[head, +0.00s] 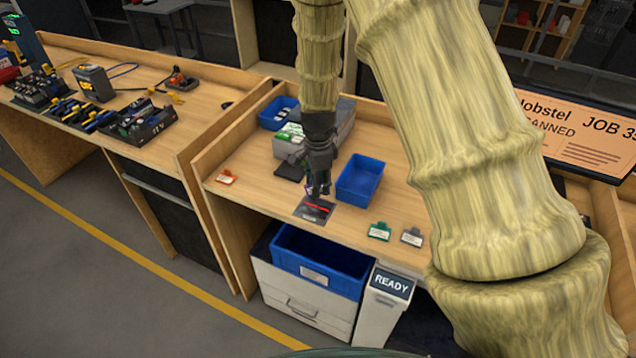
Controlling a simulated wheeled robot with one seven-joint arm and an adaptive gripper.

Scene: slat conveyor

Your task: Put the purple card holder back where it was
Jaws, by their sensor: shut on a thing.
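My gripper (319,191) points down, low over a dark pad (302,213) with a bright red streak, near the front edge of the wooden bench (270,186). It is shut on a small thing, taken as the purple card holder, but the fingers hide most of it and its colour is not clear. I cannot tell if it touches the pad. An orange card holder (226,177) lies to the left on the bench. A green card holder (379,232) and a grey card holder (411,237) lie to the right, near the front edge.
An empty-looking blue bin (360,178) stands just right of my gripper. A grey box (345,125) and another blue bin (276,113) stand behind. A large blue tub (320,262) is below the bench front. My arm hides the bench's right part; a screen (585,130) shows "JOB".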

